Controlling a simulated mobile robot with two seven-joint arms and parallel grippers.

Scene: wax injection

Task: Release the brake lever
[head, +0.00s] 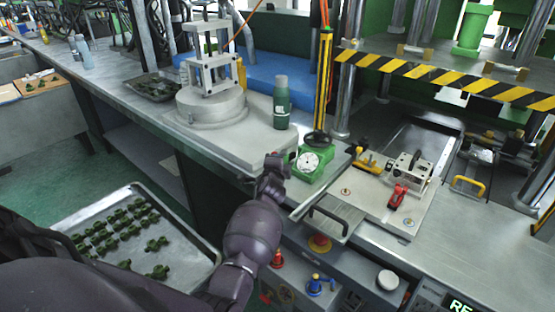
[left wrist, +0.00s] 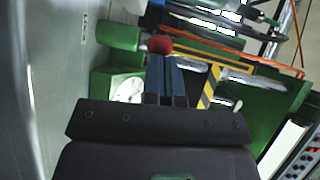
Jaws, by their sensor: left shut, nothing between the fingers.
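My left gripper (head: 277,162) is beside the green gauge box, with its arm coming in from the left. In the left wrist view its fingers (left wrist: 165,75) are together and empty. A round red knob (left wrist: 160,45) shows just beyond the fingertips there; I cannot tell whether they touch it. A small bit of red (head: 292,156) shows between gripper and gauge box in the head view, mostly hidden. I cannot tell for sure that this knob is the brake lever's. My right gripper is not in view.
The green gauge box (head: 314,162) stands close by. A green bottle (head: 281,105) is behind it. A fixture plate with a red clamp (head: 398,196) lies to the right. A red emergency button (head: 319,243) and a blue valve (head: 318,285) are on the front panel.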

